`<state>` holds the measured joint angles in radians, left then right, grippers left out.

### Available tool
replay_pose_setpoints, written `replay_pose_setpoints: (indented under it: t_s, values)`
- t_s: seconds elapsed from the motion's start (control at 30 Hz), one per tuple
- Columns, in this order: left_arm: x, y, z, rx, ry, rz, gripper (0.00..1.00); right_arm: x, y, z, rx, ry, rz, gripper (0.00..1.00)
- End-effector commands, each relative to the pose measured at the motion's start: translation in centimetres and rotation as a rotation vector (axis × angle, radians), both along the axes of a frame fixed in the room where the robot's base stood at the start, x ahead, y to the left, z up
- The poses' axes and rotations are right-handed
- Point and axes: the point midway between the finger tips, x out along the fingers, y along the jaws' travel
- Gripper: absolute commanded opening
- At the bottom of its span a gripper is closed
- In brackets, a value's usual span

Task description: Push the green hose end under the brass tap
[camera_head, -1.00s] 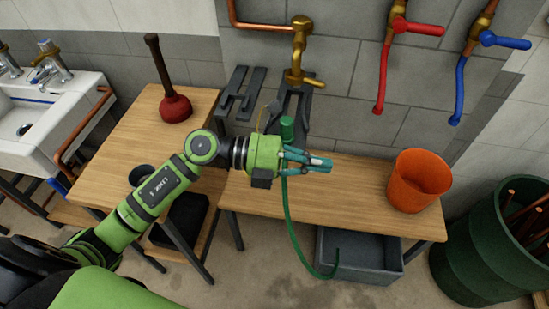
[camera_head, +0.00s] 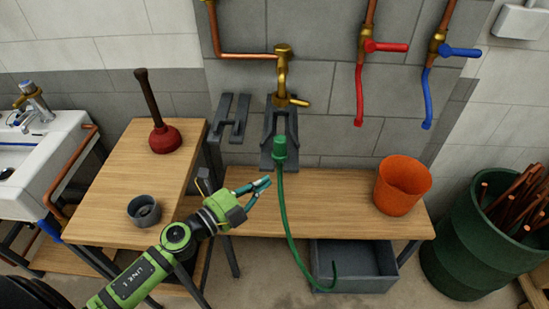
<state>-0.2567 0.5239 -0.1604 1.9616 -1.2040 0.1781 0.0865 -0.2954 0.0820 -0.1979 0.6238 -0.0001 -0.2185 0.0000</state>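The green hose end (camera_head: 280,147) stands upright at the dark wall bracket (camera_head: 268,128), below the brass tap (camera_head: 283,75). A gap shows between the tap's outlet and the hose end. I cannot tell whether the hose end is directly under the outlet in depth. The green hose (camera_head: 286,208) hangs down from it. My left gripper (camera_head: 267,182) looks shut and empty, with its teal fingertips together. It is apart from the hose, to the left of it and lower in the picture, over the bench. My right gripper is not in view.
An orange bucket (camera_head: 400,187) stands on the right of the wooden bench (camera_head: 335,205). A grey bin (camera_head: 352,255) is below. A red plunger (camera_head: 165,138) and grey cup (camera_head: 144,211) stand on the left bench. Red (camera_head: 358,95) and blue (camera_head: 428,98) hoses hang right.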

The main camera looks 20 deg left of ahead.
Motion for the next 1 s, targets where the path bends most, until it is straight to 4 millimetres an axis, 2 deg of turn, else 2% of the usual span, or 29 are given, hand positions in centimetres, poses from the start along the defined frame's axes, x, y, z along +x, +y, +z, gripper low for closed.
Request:
replay_pose_setpoints:
  t_s: [0.03, 0.2, 0.4, 0.57, 0.9, 1.0]
  values:
    - [1.1, -0.5, 0.5, -0.003, -0.003, 0.001, 0.00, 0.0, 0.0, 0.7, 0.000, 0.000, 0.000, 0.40]
    - [4.0, -2.2, 0.4, -0.003, -0.002, 0.000, 0.00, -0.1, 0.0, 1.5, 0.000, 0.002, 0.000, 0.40]
    - [6.7, -1.3, 0.0, -0.001, 0.000, 0.001, 0.00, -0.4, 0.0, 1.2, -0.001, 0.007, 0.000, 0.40]
    - [7.5, -1.0, 0.0, -0.001, 0.000, -0.001, 0.00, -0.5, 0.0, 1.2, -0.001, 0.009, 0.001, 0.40]
    - [7.6, -1.0, 0.0, -0.001, 0.000, -0.001, 0.00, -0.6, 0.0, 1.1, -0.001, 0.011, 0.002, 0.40]
    - [8.3, -0.8, -0.1, 0.001, 0.000, -0.001, 0.00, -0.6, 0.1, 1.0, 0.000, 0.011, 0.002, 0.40]
